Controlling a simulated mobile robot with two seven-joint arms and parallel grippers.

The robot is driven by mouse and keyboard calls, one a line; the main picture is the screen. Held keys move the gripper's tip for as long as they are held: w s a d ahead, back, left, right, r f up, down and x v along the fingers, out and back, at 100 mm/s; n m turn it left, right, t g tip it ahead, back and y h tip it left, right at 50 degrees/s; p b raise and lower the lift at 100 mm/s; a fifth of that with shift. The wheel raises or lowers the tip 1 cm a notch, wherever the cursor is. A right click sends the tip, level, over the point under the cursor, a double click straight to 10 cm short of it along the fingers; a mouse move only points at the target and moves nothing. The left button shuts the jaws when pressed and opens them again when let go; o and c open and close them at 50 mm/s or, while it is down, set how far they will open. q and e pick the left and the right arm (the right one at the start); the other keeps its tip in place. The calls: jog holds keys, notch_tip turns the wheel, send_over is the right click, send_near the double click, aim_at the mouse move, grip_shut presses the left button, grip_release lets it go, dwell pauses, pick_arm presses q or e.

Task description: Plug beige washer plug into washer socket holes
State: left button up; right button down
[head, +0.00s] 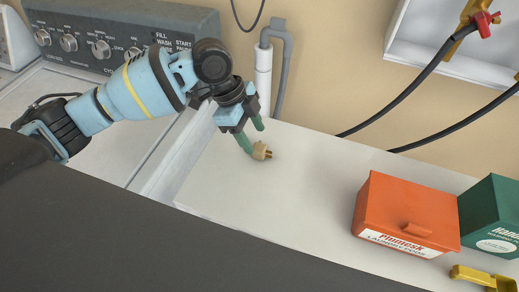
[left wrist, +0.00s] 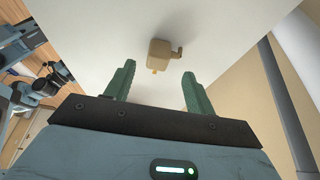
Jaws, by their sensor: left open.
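The beige plug (head: 262,151) lies on the white top surface near its left end. My left gripper (head: 252,134) is above and beside it, with its green fingers pointing down toward the surface. In the left wrist view the left gripper (left wrist: 159,72) is open and empty. There the plug (left wrist: 160,50) sits just past the fingertips, roughly centred between them. It has a small gold prong on the near side and a bent stub on the right. I cannot make out the washer socket holes in either view. My right gripper is not in view.
A washer control panel (head: 125,38) with knobs stands at the upper left. An orange box (head: 405,215), a green box (head: 492,215) and a yellow object (head: 478,276) are at the right. Grey and white pipes (head: 281,75) rise behind the gripper. The white top (head: 315,185) is clear mid-surface.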

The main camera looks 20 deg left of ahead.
aim_at(259, 147)
pick_arm(q)
jog(key=x, duration=0.5)
jog(key=shift+s, duration=0.15)
jog(key=shift+c, duration=0.2)
jog(key=c, duration=1)
jog(key=shift+r, duration=0.15)
